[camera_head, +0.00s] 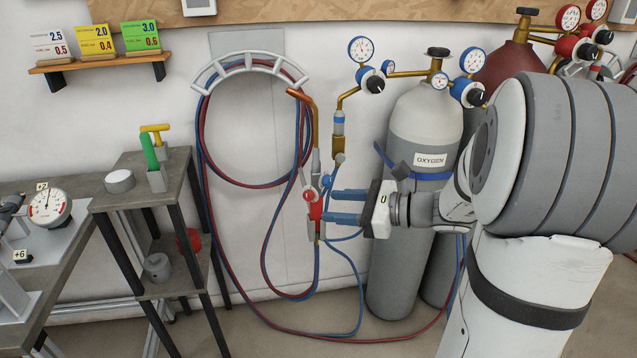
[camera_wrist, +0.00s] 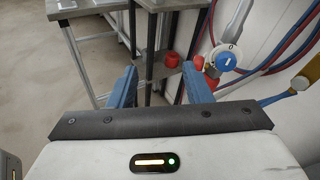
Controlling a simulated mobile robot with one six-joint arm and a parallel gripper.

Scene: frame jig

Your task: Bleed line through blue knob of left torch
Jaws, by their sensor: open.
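The torch with a brass neck (camera_head: 314,120) hangs upright against the wall in the head view, below the hose rack. Its blue knob (camera_head: 326,181) and red knob (camera_head: 308,196) sit on its lower body. In the wrist view the blue knob (camera_wrist: 222,60), with a pale rim, is at the upper right, beside the red knob (camera_wrist: 199,63). My gripper (camera_head: 328,206) is open and empty, its blue fingers pointing left towards the torch's lower body. In the wrist view the blue knob is outside the gap between my fingertips (camera_wrist: 159,76), beyond the right finger.
Blue and red hoses (camera_head: 205,165) loop from the rack (camera_head: 250,66). A grey oxygen cylinder (camera_head: 420,125) with gauges stands behind my gripper. A small shelf stand (camera_head: 180,190) is left of the torch. A table with a gauge (camera_head: 50,207) is farther left.

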